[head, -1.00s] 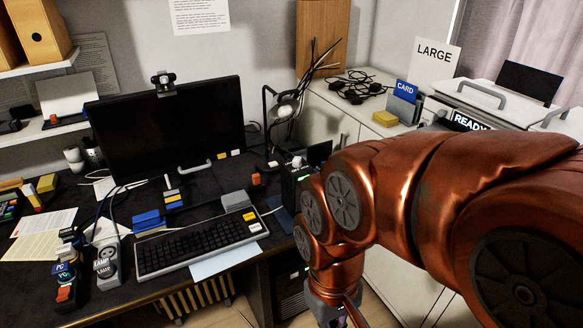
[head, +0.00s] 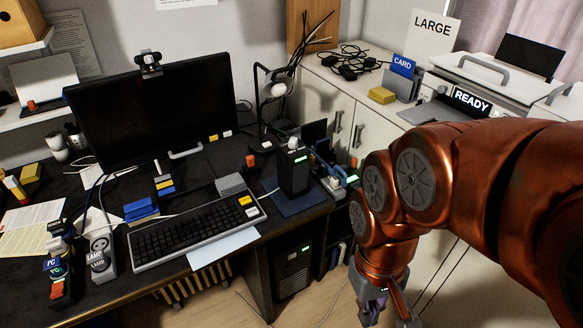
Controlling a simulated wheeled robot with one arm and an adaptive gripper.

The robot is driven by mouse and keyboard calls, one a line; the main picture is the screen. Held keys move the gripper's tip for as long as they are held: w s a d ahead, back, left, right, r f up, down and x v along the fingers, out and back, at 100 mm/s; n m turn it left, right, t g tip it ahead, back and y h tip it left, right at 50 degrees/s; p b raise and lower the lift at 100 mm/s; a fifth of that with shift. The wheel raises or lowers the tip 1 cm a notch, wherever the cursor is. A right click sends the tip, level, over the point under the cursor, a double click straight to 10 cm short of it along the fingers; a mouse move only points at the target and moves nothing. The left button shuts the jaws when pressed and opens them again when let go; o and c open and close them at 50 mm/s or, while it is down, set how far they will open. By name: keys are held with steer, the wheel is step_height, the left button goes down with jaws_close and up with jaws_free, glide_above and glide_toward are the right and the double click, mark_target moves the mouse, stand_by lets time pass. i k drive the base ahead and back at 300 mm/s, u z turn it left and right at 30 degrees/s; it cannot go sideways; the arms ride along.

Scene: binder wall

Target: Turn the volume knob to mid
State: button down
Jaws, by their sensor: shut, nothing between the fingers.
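A black upright box (head: 293,172) with a small green light stands on a blue mat at the right end of the desk. A small pale knob (head: 293,143) sits on its top; I cannot tell for sure that it is the volume knob, nor read its setting. Another small pale knob-like part (head: 333,183) shows to its right, near a green light. My gripper (head: 391,310) hangs at the bottom, right of and apart from the desk, partly cut off by the frame edge. It is shut and empty, touching neither knob.
The desk holds a monitor (head: 155,120), a keyboard (head: 195,228), a lamp (head: 273,90) and a grey lamp switch block (head: 99,250). A computer tower (head: 292,268) stands below. White cabinets (head: 345,112) carry cables, a card holder and a READY machine (head: 470,100). Floor shows left of my gripper.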

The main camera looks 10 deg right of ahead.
mark_target(293, 144)
steer(key=k, duration=0.6)
steer(key=i, duration=1.3)
steer(key=u, duration=0.75)
